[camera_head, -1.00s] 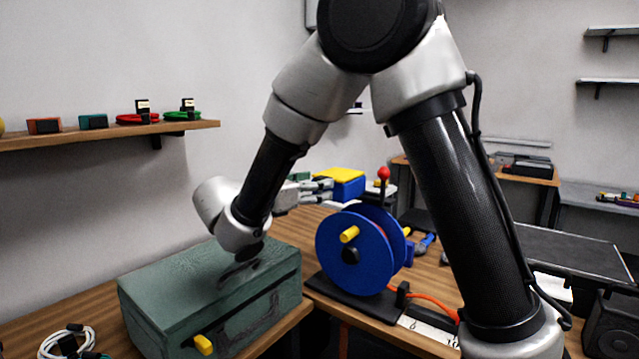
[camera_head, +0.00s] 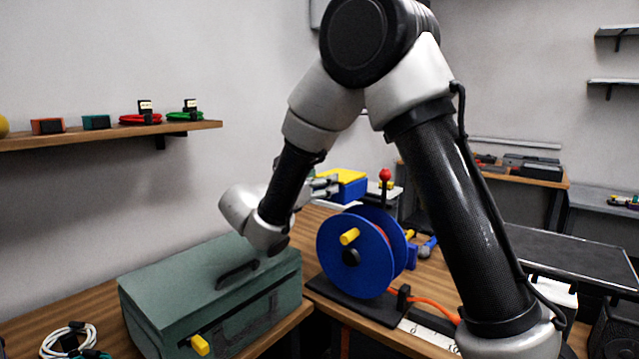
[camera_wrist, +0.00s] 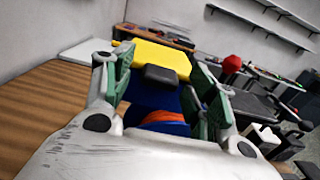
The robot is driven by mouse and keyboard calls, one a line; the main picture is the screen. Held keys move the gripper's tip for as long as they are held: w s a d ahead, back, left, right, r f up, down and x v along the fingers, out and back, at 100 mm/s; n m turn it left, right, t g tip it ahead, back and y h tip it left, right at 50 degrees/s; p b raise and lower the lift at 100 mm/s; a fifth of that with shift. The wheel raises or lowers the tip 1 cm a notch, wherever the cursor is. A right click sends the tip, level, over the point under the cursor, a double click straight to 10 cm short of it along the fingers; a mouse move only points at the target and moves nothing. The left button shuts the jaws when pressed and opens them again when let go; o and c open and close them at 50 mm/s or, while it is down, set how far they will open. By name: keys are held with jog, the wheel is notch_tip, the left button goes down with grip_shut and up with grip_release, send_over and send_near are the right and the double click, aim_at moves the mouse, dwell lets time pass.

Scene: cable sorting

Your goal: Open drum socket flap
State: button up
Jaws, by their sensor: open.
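The blue cable drum (camera_head: 338,262) stands upright on a black base (camera_head: 335,298), with a yellow crank knob (camera_head: 349,237) on its near face. A red ball-topped lever (camera_head: 385,175) rises behind it; the red ball also shows in the wrist view (camera_wrist: 232,64). The drum's blue rim and orange cable (camera_wrist: 166,128) appear between my fingers in the wrist view. My gripper (camera_wrist: 155,64) is open and empty, with green fingers spread left and right. In the head view it shows partly, above and behind the drum.
A green toolbox (camera_head: 165,290) with a black handle stands left, below my wrist. An orange cable (camera_head: 432,305) runs right from the drum. A white cable coil (camera_head: 68,338) lies front left.

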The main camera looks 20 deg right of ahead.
grip_shut()
jog(key=shift+r, duration=0.15)
